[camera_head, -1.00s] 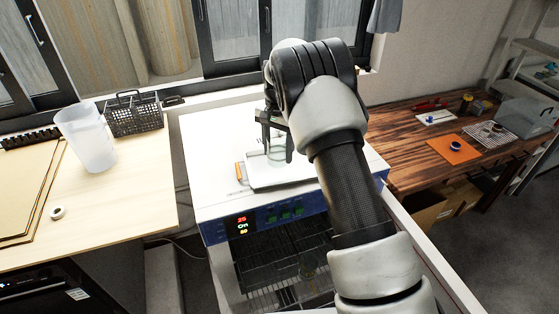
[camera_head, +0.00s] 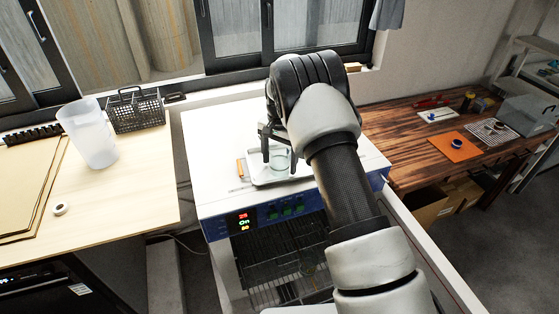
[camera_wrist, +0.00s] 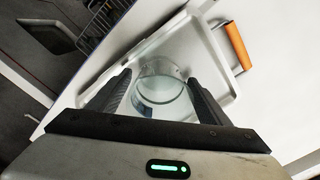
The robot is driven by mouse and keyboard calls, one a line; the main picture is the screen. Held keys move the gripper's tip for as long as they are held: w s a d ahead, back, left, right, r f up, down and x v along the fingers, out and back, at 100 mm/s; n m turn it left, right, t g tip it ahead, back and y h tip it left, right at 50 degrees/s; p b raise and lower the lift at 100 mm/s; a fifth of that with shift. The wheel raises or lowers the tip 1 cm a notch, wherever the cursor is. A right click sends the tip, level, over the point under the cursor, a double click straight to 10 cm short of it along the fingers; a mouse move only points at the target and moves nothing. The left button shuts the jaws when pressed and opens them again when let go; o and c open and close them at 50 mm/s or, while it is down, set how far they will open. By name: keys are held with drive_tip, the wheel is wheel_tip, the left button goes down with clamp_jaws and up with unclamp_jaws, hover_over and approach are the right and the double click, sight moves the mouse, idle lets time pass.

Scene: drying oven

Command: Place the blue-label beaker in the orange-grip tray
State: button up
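A clear glass beaker (camera_head: 280,160) stands in the pale tray (camera_head: 262,181) on top of the oven. The beaker's base is partly hidden.
The oven (camera_head: 212,207) has a lit display and shows wire racks below. A light wooden table (camera_head: 130,205) at left holds a frosted jug (camera_head: 91,135), a black basket (camera_head: 137,110) and a white roll (camera_head: 60,208). A dark wooden bench (camera_head: 400,150) at right holds an orange mat (camera_head: 454,147).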

drive_tip(key=shift+r, duration=0.1)
drive_tip(key=s+d+r+n+t, duration=0.1)
drive_tip(key=s+d+r, duration=0.15)
drive_tip(key=r, duration=0.85)
drive_tip(key=s+d+r, duration=0.1)
drive_tip(key=s+r, duration=0.2)
drive_tip(key=r, duration=0.8)
drive_tip(key=s+d+r+n+t, duration=0.2)
drive_tip(key=s+d+r, duration=0.1)
drive_tip(key=s+r, duration=0.7)
drive_tip(key=s+d+f+n+t, duration=0.1)
drive_tip(key=s+n, duration=0.1)
drive_tip(key=s, duration=0.9)
drive_tip(key=s+d+f+n+t, duration=0.1)
drive_tip(key=s+f+n, duration=0.1)
drive_tip(key=s, duration=0.9)
drive_tip(key=shift+d+t+b, duration=0.2)
drive_tip(key=shift+t+b, duration=0.1)
drive_tip(key=shift+b, duration=0.05)
